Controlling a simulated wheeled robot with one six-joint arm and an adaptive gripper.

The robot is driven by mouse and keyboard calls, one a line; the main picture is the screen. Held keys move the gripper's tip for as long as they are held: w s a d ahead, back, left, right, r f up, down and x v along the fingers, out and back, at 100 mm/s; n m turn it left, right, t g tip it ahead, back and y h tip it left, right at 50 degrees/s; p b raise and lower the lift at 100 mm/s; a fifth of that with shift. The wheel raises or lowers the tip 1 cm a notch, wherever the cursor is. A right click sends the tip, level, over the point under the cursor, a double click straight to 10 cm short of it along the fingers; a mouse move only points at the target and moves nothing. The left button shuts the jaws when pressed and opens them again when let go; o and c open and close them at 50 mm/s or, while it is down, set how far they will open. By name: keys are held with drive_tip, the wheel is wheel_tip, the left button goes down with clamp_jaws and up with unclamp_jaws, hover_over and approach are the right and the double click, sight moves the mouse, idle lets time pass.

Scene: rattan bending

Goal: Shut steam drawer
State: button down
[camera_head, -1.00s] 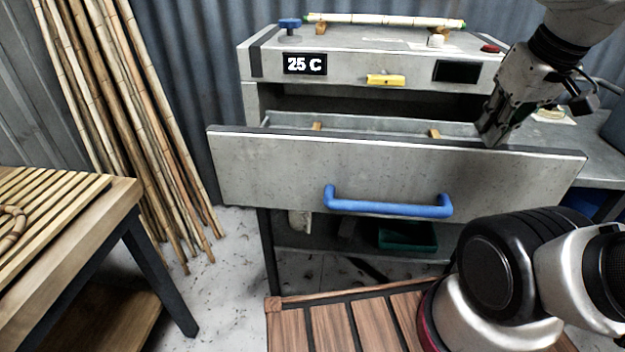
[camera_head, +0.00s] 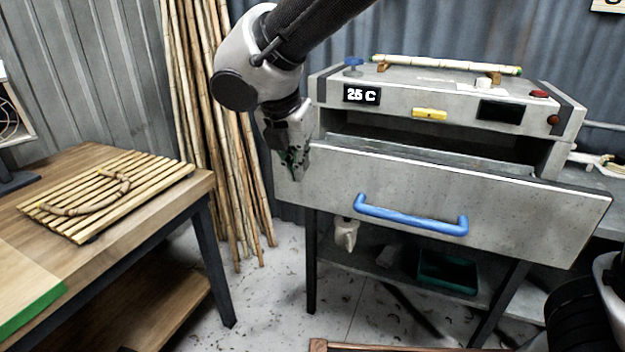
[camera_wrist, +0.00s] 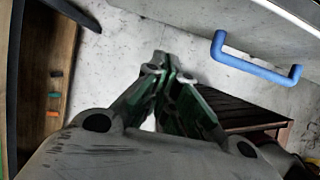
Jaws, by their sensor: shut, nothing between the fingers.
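The steam drawer (camera_head: 500,200) is a wide grey front with a blue bar handle (camera_head: 410,217). It stands pulled out from the grey steam box (camera_head: 450,95), with a dark gap behind its top edge. My gripper (camera_head: 293,175) is shut and empty at the drawer front's left end, overlapping it in the head view; whether it touches is unclear. In the wrist view, my gripper's fingertips (camera_wrist: 168,62) are together and point down toward the floor, with the blue handle (camera_wrist: 255,66) to their right.
A wooden table (camera_head: 190,205) with a slatted bamboo panel (camera_head: 105,195) stands at the left. Bamboo poles (camera_head: 215,120) lean on the wall behind my gripper. A green tray (camera_head: 447,272) sits on the shelf below the drawer. Floor shows between table and steam box.

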drive_tip(key=shift+w+d+f, duration=0.4)
drive_tip(key=shift+w+f, duration=0.8)
drive_tip(key=shift+f, duration=0.25)
drive_tip(key=shift+w+d+f, duration=0.45)
drive_tip(key=shift+w+f, duration=0.8)
drive_tip(key=shift+f, duration=0.2)
drive_tip(key=shift+w+d+f, duration=0.4)
drive_tip(key=shift+w+f, duration=0.8)
drive_tip(key=shift+f, duration=0.25)
drive_tip(key=w+d, duration=0.2)
drive_tip(key=w, duration=0.6)
drive_tip(key=w+d, duration=0.3)
drive_tip(key=w, duration=0.6)
drive_tip(key=w+d, duration=0.3)
drive_tip(key=w, duration=0.5)
drive_tip(key=shift+w+d, duration=0.1)
drive_tip(key=shift+w, duration=0.1)
drive_tip(key=shift+w+d+r, duration=0.1)
drive_tip(key=shift+w+d, duration=0.05)
drive_tip(key=shift+w, duration=0.1)
